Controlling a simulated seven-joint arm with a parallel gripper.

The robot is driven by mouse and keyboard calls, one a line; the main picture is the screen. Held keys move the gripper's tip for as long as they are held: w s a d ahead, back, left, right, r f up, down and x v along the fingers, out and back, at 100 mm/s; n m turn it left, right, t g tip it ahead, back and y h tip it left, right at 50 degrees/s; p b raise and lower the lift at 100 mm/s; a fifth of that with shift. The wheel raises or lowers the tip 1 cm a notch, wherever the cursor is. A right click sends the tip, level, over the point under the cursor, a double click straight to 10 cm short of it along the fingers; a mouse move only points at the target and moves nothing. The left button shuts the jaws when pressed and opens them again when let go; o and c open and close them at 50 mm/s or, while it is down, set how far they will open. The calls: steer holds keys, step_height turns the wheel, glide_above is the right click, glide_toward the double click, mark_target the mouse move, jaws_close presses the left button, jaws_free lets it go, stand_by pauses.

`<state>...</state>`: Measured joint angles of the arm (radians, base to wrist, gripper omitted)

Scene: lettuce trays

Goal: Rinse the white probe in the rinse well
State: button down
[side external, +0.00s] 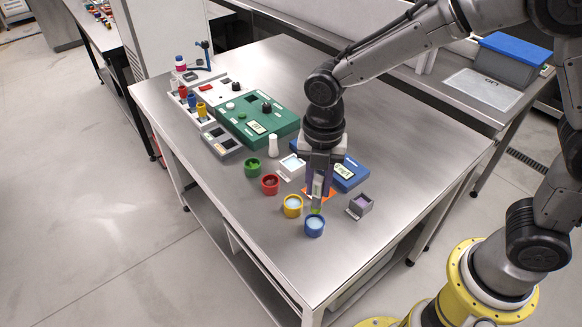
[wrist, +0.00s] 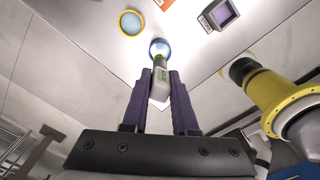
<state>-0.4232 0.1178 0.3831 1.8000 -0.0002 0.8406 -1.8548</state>
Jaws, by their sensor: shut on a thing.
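My gripper (side external: 317,190) is shut on the white probe (wrist: 161,80), whose pale body and yellow-green band show between the dark fingers in the wrist view. The probe points downward. Its lower end lines up with the blue cup (side external: 315,233), which holds pale liquid and also shows in the wrist view (wrist: 153,44). I cannot tell whether the tip is above the cup or inside it. A grey square well (side external: 361,205) with a purple inside stands to the right of the cup. No readable label tells me which vessel is the rinse well.
A yellow cup (side external: 293,207), a red cup (side external: 270,184) and a green cup (side external: 252,167) stand in a row leading back left. A blue meter (side external: 349,175) lies behind my gripper. A green instrument (side external: 257,115) stands farther back. The table's front is clear.

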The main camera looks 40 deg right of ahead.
stand_by(0.3)
steer(key=shift+w+a+r+n, duration=0.1)
steer(key=shift+w+r+n, duration=0.05)
steer(key=shift+r+n, duration=0.2)
steer(key=w+d+r, duration=0.1)
steer(key=w+d, duration=0.1)
steer(key=w, duration=0.6)
steer(key=w+d+r, duration=0.1)
steer(key=w+d, duration=0.2)
steer(key=w, duration=0.4)
steer(key=w+d+f, duration=0.2)
steer(key=d+f, duration=0.1)
steer(key=f, duration=0.3)
steer(key=shift+w+d+f, duration=0.2)
steer(key=shift+d, duration=0.05)
steer(key=shift+f, duration=1.3)
stand_by(2.4)
step_height(320, 180, up, 6)
steer(key=shift+r, duration=0.25)
stand_by(0.8)
